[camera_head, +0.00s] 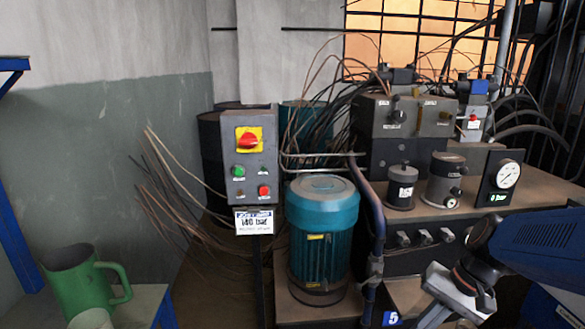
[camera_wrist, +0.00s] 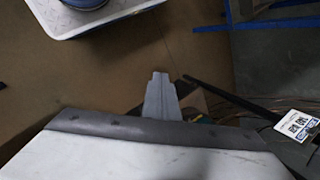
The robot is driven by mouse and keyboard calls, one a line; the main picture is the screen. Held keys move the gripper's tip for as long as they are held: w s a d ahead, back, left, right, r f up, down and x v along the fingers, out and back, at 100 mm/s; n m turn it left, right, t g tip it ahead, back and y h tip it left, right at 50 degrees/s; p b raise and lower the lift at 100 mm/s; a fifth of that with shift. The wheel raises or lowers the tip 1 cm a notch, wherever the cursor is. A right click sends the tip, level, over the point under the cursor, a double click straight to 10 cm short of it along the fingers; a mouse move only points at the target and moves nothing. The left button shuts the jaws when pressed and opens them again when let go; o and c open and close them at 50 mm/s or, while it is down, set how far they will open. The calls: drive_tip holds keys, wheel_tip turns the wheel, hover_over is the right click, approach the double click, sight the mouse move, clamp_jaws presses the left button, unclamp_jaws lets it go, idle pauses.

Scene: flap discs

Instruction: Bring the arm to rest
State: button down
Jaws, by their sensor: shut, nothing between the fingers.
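My gripper (camera_head: 432,315) is at the lower right of the head view, on the end of my arm, pointing down and to the left. Part of it is cut off by the lower edge. In the wrist view my gripper's fingers (camera_wrist: 160,92) are together above the brown floor, with nothing between them. They touch nothing that I can see.
A hydraulic bench with a pressure gauge (camera_head: 508,174) stands close to my arm. A teal motor (camera_head: 322,235) and a switch box (camera_head: 250,160) with a red knob are left of it. A green mug (camera_head: 78,285) stands on a table at the lower left. A white-rimmed tray (camera_wrist: 105,27) holds something blue.

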drive_tip(key=s+d+r+n+t+h, duration=0.1)
drive_tip(key=s+r+n+t+h, duration=0.3)
drive_tip(key=s+r+n, duration=0.1)
drive_tip(key=shift+s+d+r+n+h, duration=0.15)
drive_tip(key=shift+s+r+n+h, duration=0.25)
drive_tip(key=shift+s, duration=0.65)
